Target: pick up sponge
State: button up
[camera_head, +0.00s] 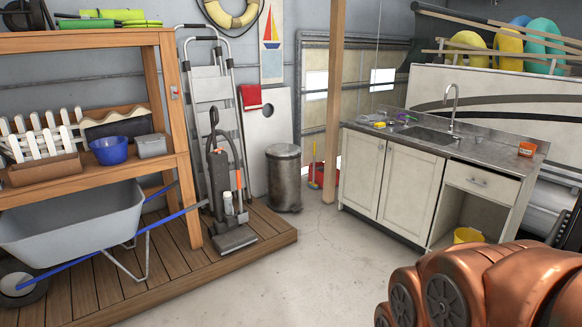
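A small yellow item (379,124), which looks like a sponge, lies on the left end of the metal sink counter (480,152). It is too small to tell for certain. A purple item (407,116) and other small things lie near it, by the basin. My gripper is not in view.
The sink cabinet (412,183) stands at the right, with a tap (453,108) and an orange container (526,149) on top. The wooden post (334,95) stands just left of it. The concrete floor (300,265) before the cabinet is clear. A wooden platform (190,262) edges the left.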

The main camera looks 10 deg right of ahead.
aim_at(380, 125)
jog(key=z, duration=0.7)
jog(key=i, duration=2.1)
jog(key=z, duration=0.35)
jog(key=i, duration=2)
jog(key=u, duration=0.8)
jog(key=i, duration=1.75)
jog(key=u, duration=0.65)
